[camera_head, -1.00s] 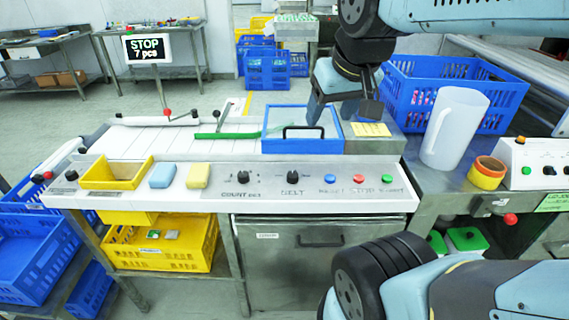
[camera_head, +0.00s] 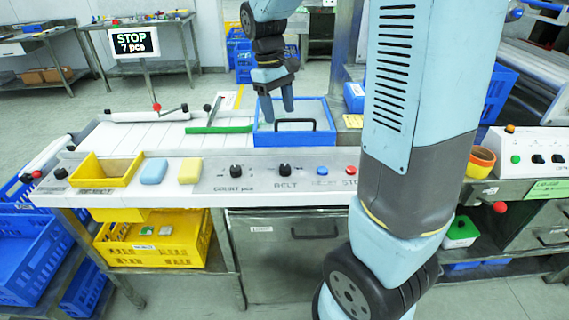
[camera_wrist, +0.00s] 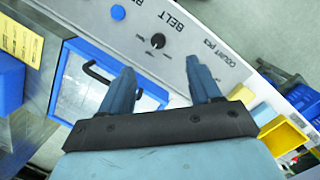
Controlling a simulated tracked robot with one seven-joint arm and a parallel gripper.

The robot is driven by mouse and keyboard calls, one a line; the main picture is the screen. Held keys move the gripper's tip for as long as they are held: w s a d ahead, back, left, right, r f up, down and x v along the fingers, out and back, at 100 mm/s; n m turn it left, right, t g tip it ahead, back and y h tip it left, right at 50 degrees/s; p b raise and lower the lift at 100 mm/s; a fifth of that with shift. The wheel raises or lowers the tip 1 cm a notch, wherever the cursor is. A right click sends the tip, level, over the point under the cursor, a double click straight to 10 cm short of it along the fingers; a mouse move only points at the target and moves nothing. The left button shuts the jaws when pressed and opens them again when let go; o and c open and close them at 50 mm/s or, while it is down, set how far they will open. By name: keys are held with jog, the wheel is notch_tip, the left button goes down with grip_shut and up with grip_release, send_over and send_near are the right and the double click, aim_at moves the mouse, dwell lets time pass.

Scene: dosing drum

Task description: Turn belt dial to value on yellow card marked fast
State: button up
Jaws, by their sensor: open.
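The belt dial (camera_head: 284,169) is a black knob on the white front panel, above the printed word BELT. In the wrist view the belt dial (camera_wrist: 158,41) lies beyond my fingertips, roughly between them. My gripper (camera_head: 278,108) is open and empty above the blue-framed lid with the black handle, behind the panel. Its two fingers also show in the wrist view (camera_wrist: 163,80). The yellow card (camera_head: 352,121) is partly hidden behind my arm. The yellow card also shows at the left of the wrist view (camera_wrist: 20,42), its writing too small to read.
The count dial (camera_head: 236,171) sits left of the belt dial, and a blue button (camera_head: 322,170) to its right. The blue-framed lid's black handle (camera_head: 295,125) stands up near my fingers. A yellow bin (camera_head: 106,171) is at the panel's left. The sign (camera_head: 134,43) reads STOP 7 pcs.

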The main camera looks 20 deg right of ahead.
jog(key=w+a+f+n+g+h, duration=0.1)
jog(key=w+f+g, duration=0.1)
jog(key=w+f, duration=0.3)
send_near(285, 167)
jog(key=shift+n, duration=0.4)
jog(key=x, duration=0.8)
jog(key=shift+s+f, duration=0.1)
jog(key=shift+f, duration=0.25)
jog(key=shift+c, duration=0.4)
jog(key=shift+d, duration=0.1)
jog(key=c, duration=0.9)
jog(key=shift+c, duration=0.2)
